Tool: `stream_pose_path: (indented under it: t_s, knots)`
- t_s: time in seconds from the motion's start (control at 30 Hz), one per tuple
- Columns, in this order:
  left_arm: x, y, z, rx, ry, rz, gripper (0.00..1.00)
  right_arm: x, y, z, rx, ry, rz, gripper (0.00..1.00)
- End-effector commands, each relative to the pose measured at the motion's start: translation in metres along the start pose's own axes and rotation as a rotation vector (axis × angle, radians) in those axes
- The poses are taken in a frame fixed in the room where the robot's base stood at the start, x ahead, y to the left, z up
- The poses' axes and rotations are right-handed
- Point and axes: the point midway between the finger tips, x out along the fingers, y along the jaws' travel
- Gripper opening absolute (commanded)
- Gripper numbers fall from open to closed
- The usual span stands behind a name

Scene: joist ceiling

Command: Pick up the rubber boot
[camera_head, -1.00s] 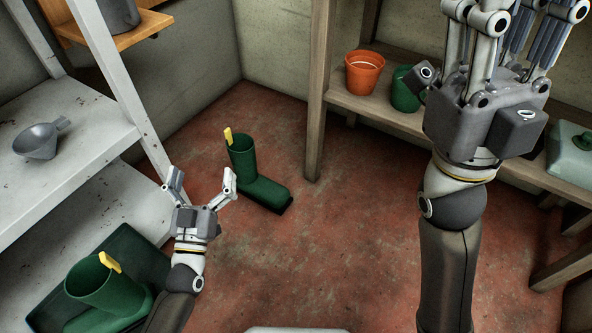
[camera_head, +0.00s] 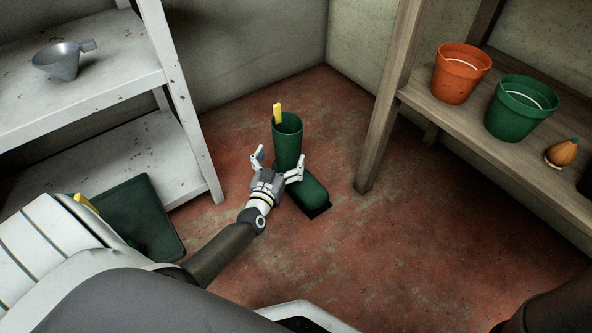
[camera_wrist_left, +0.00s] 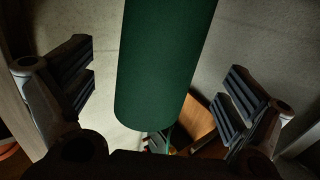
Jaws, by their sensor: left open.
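A green rubber boot (camera_head: 287,143) with a yellow pull tab stands upright on the red floor, its toe pointing toward the lower right. My left gripper (camera_head: 277,167) is open at the near side of the boot, its fingers spread to either side of the lower shaft. In the left wrist view the green boot (camera_wrist_left: 165,65) fills the space between the open fingers (camera_wrist_left: 160,85), with gaps on both sides. A second boot is mostly hidden behind my own body at the left; its yellow tab (camera_head: 86,203) shows. My right gripper is out of view.
A white shelf unit (camera_head: 180,110) with a grey funnel (camera_head: 62,60) stands left. A green tray (camera_head: 152,225) lies below it. A wooden shelf (camera_head: 470,125) at right holds an orange pot (camera_head: 460,75), a green pot (camera_head: 520,110) and a small orange-brown object (camera_head: 563,152). Floor right of the boot is clear.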

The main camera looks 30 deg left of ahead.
Motion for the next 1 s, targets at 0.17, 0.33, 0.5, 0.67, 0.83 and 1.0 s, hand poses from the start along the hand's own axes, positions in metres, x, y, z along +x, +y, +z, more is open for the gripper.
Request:
stream_pose_path:
  t_s: [0.17,0.33,0.5,0.67,0.83,1.0]
  knots:
    - [0.017,-0.001,0.006,-0.002,0.004,0.000,1.00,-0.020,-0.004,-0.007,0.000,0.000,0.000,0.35]
    - [0.038,-0.001,0.006,-0.001,0.003,-0.001,1.00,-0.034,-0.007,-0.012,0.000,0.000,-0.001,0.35]
    - [0.050,-0.001,0.004,0.000,0.001,0.001,1.00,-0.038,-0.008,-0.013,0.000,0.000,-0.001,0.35]
    - [0.051,-0.001,0.003,0.000,0.000,0.001,1.00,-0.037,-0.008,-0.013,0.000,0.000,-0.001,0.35]
    - [0.051,-0.001,0.003,0.000,0.000,0.001,0.87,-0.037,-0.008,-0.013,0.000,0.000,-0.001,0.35]
    - [0.050,-0.001,0.003,0.000,0.000,0.001,0.65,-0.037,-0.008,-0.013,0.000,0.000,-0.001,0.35]
